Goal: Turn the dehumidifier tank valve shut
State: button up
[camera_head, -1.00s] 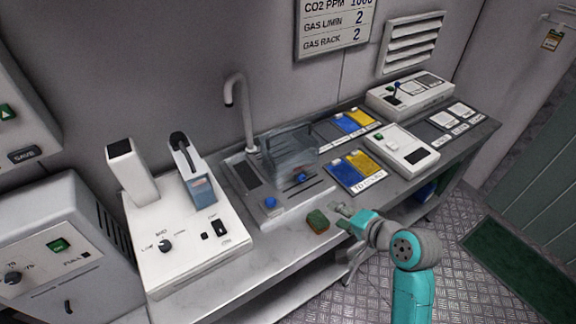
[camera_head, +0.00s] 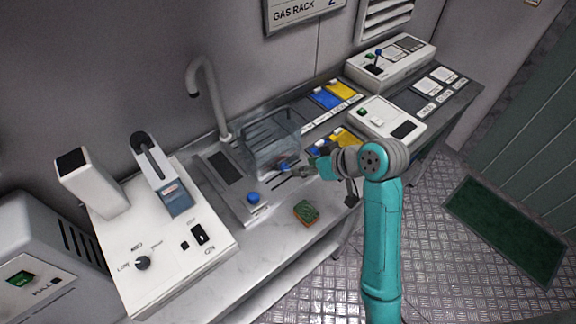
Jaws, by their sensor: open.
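A clear, open-topped tank (camera_head: 270,145) stands on the sink's drainer. A small blue valve (camera_head: 284,167) is at its lower front; which way its handle points is too small to tell. My gripper (camera_head: 297,168) is open, just right of the valve, its fingertips close to it; I cannot tell whether they touch. The fingers partly cover the area around the valve. A second blue knob (camera_head: 253,197) sits on the sink's front edge, left of the gripper.
A curved faucet (camera_head: 205,90) rises behind the tank. A green and brown sponge (camera_head: 306,212) lies on the bench front. A white device with a knob (camera_head: 150,255) is at left, a white box (camera_head: 390,122) at right. A grey machine (camera_head: 30,240) is cut off at lower left.

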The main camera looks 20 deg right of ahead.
aim_at(286, 169)
jog(key=x, duration=0.7)
jog(key=shift+w+a+f, duration=0.15)
jog(key=shift+w+f, duration=0.05)
jog(key=shift+f, duration=0.1)
grip_shut()
